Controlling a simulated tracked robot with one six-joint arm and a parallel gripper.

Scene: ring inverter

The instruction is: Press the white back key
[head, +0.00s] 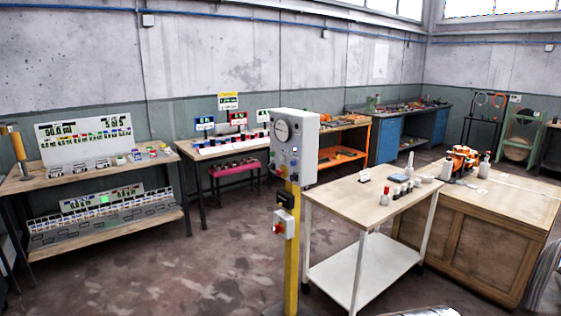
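I cannot pick out the white back key for certain; any key is too small to read from here. A grey control box (298,148) with a round dial and small coloured buttons stands on a yellow post in the middle. A smaller box with a red knob (279,226) sits lower on the post. On the left bench, a white display board (86,136) shows numbers, with a row of small coloured blocks along it. A second display (103,197) with a green patch stands on the lower shelf. My gripper is not in view.
A wood-topped trolley (370,200) with small bottles stands right of the post. A wooden cabinet (490,230) with an orange machine (461,158) is behind it. A bench with small displays (205,124) stands at the wall. The floor (200,270) at front left is clear.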

